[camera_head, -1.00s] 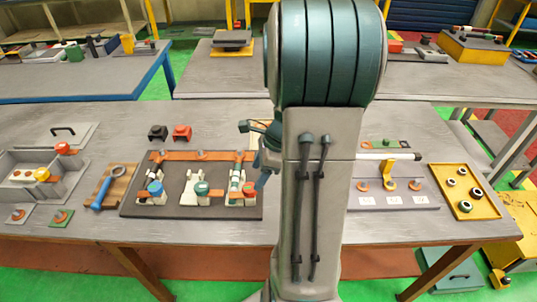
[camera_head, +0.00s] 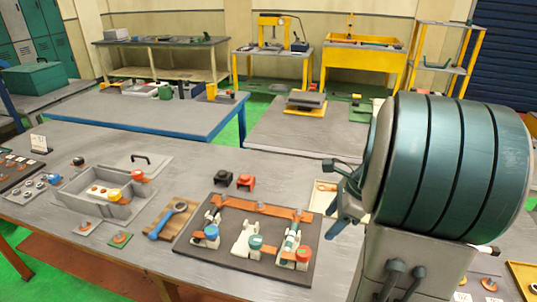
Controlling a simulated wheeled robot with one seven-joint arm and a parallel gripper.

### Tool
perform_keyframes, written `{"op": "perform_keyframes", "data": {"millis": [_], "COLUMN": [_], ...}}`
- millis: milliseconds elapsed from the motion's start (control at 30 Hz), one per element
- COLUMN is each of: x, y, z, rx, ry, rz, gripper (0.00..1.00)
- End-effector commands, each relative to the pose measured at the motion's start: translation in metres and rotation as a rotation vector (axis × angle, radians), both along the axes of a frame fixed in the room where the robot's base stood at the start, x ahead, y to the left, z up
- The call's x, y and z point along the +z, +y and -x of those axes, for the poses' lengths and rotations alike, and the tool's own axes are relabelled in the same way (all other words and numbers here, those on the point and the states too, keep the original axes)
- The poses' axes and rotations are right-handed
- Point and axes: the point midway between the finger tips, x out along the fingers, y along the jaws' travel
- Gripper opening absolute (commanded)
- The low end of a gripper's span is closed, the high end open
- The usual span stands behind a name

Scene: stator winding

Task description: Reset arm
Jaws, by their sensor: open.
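My arm stands at the right of the head view, its large dark green ribbed joint filling much of that side. My gripper (camera_head: 342,190) shows at the left of this joint, above the workbench (camera_head: 150,140). Its fingers are spread apart and nothing shows between them. It is to the right of the dark stator board (camera_head: 228,262), apart from it. The board carries an orange-brown bar (camera_head: 262,208) and several small white fixtures with blue, green and red tops.
Left of the board are a wooden block with a blue wrench (camera_head: 166,220) and a grey open box (camera_head: 95,195). Black and red clips (camera_head: 245,181) lie behind the board. A yellow tray (camera_head: 522,275) sits at the lower right.

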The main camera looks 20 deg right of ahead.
Motion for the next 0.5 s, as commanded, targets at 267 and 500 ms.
{"op": "perform_keyframes", "data": {"millis": [267,500], "x": [0.012,0.036], "y": [0.029,0.104], "z": [0.005,0.037], "rx": [0.220,0.944], "ry": [-0.058,-0.233], "rz": [0.079,0.338], "gripper": [0.62,0.62]}}
